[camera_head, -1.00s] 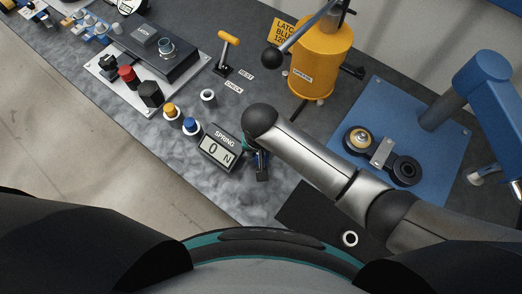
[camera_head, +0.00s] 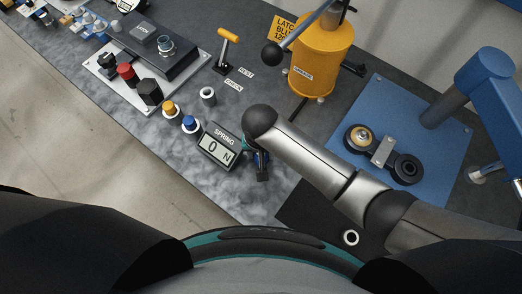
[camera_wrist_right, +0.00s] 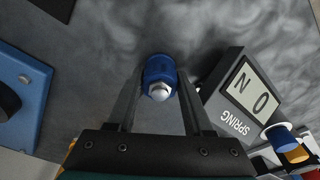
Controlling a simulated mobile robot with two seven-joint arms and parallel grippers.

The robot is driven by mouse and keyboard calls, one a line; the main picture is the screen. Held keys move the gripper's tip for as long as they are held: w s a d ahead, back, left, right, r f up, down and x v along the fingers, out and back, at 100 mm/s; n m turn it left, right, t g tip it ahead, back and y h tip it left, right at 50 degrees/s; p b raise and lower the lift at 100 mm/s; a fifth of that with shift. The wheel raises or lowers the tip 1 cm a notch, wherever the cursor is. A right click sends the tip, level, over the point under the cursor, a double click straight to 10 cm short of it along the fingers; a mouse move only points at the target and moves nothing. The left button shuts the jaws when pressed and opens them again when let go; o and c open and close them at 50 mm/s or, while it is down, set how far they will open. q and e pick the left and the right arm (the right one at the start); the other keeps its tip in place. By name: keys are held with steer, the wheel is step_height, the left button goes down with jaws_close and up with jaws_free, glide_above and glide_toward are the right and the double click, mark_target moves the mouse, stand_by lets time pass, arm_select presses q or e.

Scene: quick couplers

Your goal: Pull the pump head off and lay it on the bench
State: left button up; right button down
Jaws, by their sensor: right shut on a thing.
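My right gripper (camera_wrist_right: 159,80) is shut on a blue fitting (camera_wrist_right: 158,68) with a rounded silver tip, seen between its fingers in the right wrist view. In the head view my right gripper (camera_head: 260,165) is just right of the grey SPRING display (camera_head: 218,148), which reads 0 N, and is mostly covered by my wrist. I cannot tell whether the fitting is the pump head. A yellow drum (camera_head: 320,65) with a lever and black ball knob (camera_head: 272,54) stands behind. My left gripper is not in view.
Yellow-topped (camera_head: 169,107) and blue-topped (camera_head: 190,123) fittings and a white-rimmed ring (camera_head: 208,93) stand left of the display. A light plate (camera_head: 115,88) with coloured knobs lies farther left. A blue fixture plate (camera_head: 440,150) is right. Grey bench (camera_head: 225,190) is bare in front.

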steer(key=shift+c, duration=1.1)
jaws_free()
steer(key=shift+a+r, duration=0.1)
steer(key=shift+r, duration=0.25)
step_height(320, 180, up, 14)
steer(key=s+p, duration=0.1)
steer(key=p, duration=0.2)
steer(key=shift+s+d+r, duration=0.2)
steer(key=shift+s+d, duration=0.05)
steer(key=shift+s, duration=0.15)
steer(key=shift+s, duration=0.1)
